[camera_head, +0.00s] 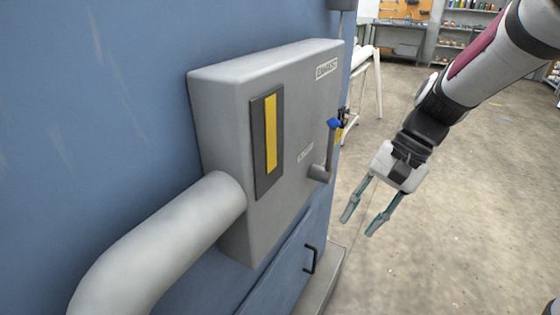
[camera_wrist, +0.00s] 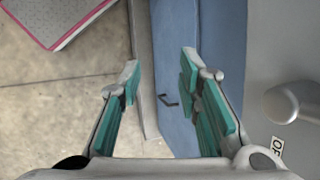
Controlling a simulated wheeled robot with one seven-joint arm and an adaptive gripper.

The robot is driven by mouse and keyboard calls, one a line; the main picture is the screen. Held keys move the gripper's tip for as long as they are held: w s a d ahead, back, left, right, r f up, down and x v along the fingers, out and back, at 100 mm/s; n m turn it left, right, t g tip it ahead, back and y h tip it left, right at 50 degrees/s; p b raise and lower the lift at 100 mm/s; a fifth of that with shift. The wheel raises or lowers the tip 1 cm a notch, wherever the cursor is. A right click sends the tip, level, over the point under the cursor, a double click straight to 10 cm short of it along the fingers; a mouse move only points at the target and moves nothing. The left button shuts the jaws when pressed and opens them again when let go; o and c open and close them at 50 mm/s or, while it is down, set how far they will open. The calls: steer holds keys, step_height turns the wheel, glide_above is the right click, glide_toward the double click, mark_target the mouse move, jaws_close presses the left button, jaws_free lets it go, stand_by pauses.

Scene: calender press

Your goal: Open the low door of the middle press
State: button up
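The low door (camera_head: 280,278) is a blue panel at the bottom of the blue press (camera_head: 130,100) in the head view, and it looks shut. Its dark bar handle (camera_head: 311,259) is near the door's right side. In the wrist view the handle (camera_wrist: 168,100) shows between my fingers, farther off on the blue face. My gripper (camera_head: 358,225) is open and empty, with its teal-padded fingers pointing down. It hangs in front of the press, above and right of the handle in the head view, apart from it.
A grey box marked EXHAUST (camera_head: 225,110) juts from the press above the door, with a lever (camera_head: 321,172) and a thick pipe (camera_head: 160,245). A grey plinth edge (camera_head: 322,283) runs below. The concrete floor (camera_head: 460,220) is clear at right.

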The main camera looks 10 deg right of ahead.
steer(key=w+d+f+m+t+y+b, duration=0.3)
steer(key=w+d+f+m+y+b, duration=0.15)
steer(key=f, duration=0.95)
steer(key=w+d+f+m+t+y+b, duration=0.3)
steer(key=w+f+m+b, duration=0.3)
steer(key=f, duration=0.8)
steer(key=w+d+f+m+t+y+b, duration=0.35)
steer(key=w+f+m+b, duration=0.2)
steer(key=f, duration=0.85)
steer(key=b, duration=0.3)
glide_above(313, 271)
steer(key=shift+w+d+g, duration=0.15)
steer(key=shift+w+g, duration=0.2)
steer(key=shift+g, duration=0.1)
jaws_close()
